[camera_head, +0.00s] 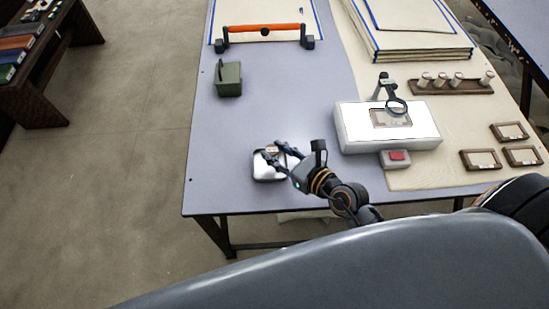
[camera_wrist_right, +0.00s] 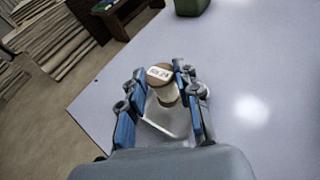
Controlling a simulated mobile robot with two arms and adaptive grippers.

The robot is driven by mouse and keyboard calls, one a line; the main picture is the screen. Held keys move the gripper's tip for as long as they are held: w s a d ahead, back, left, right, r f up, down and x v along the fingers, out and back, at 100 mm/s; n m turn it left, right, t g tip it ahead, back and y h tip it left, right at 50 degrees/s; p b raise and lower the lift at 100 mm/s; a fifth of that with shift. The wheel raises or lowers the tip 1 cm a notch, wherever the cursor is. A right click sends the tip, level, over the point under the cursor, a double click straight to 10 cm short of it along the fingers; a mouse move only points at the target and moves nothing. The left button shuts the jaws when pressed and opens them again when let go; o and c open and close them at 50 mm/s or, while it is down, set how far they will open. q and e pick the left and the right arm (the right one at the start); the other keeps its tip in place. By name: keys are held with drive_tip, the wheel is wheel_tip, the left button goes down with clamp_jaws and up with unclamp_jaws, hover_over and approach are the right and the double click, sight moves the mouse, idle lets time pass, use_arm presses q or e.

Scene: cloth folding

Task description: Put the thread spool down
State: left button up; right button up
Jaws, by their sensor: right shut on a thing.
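My right gripper (camera_head: 272,153) is shut on the thread spool (camera_head: 271,148). In the right wrist view the spool (camera_wrist_right: 160,75) has a round brown end with a white label and sits between the blue-sided fingers (camera_wrist_right: 158,92). A small white tray (camera_head: 268,174) lies below the gripper near the table's front left. It also shows behind the fingers in the right wrist view (camera_wrist_right: 170,122). I cannot tell whether the spool touches the tray. My left gripper is not in view.
The grey table (camera_head: 230,130) is bare around the tray. A green bin (camera_head: 229,79) and an orange-handled bar (camera_head: 264,28) lie farther back. A white light box (camera_head: 360,136) with a magnifier (camera_head: 396,106), and a rack (camera_head: 450,87) with several spools, stand to the right.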

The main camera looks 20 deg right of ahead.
drive_tip(key=shift+w+a+f+b, duration=0.15)
drive_tip(key=shift+f+b, duration=0.1)
drive_tip(key=shift+f, duration=0.75)
drive_tip(key=shift+w+a+f+b, duration=0.1)
drive_tip(key=shift+f+b, duration=0.1)
drive_tip(key=shift+f, duration=0.75)
drive_tip(key=shift+f, duration=0.1)
drive_tip(key=o, duration=1)
drive_tip(key=b+v, duration=0.1)
drive_tip(key=v, duration=0.9)
drive_tip(key=shift+s, duration=0.2)
drive_tip(key=shift+s+d+r, duration=0.3)
drive_tip(key=shift+s+r, duration=0.2)
drive_tip(key=shift+s, duration=0.2)
